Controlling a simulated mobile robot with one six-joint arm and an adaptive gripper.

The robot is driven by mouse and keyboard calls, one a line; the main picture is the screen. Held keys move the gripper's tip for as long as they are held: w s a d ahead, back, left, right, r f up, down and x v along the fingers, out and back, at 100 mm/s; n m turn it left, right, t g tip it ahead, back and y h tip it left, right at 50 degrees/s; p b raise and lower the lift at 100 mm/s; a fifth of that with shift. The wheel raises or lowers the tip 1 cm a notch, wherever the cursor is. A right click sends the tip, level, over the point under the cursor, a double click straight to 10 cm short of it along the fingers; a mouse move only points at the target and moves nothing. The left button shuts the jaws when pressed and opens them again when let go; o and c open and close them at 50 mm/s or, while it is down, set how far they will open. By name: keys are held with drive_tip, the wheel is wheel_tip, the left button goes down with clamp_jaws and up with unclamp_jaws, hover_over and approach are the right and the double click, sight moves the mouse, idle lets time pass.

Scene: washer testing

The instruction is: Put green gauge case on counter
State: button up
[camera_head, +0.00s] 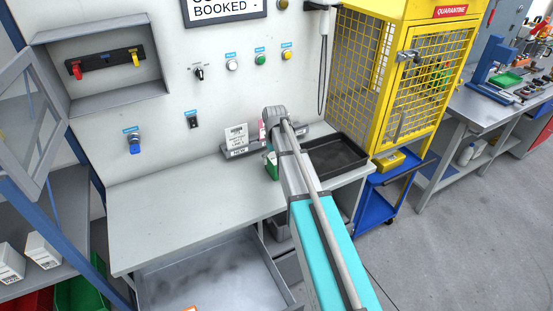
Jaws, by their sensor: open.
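A small green object (271,167), which looks like the green gauge case, shows beside my arm at the back of the grey counter (190,212). My arm covers part of it, so I cannot tell whether it rests on the counter or is held. My arm reaches from the bottom right over the counter to the area near the back wall. My gripper cannot be made out; the arm's own links hide that area.
A card marked NEW (237,140) stands at the counter's back, left of my arm. A black tray (336,154) lies to the right. A yellow mesh cage (402,90) stands beyond it. The counter's left part is clear. An open grey drawer (215,275) juts out below.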

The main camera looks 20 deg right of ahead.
sight(275, 158)
drive_tip(key=shift+r, duration=0.2)
wheel_tip(275, 158, up, 12)
drive_tip(key=p, duration=1.2)
drive_tip(key=shift+f, duration=0.1)
idle(0.5)
drive_tip(key=s+a+m, duration=0.1)
drive_tip(key=s+a, duration=0.1)
drive_tip(key=s, duration=0.9)
drive_tip(key=s+a+m, duration=0.1)
drive_tip(key=s+a, duration=0.2)
drive_tip(key=s, duration=0.9)
drive_tip(key=shift+a, duration=0.35)
drive_tip(key=shift+f, duration=0.1)
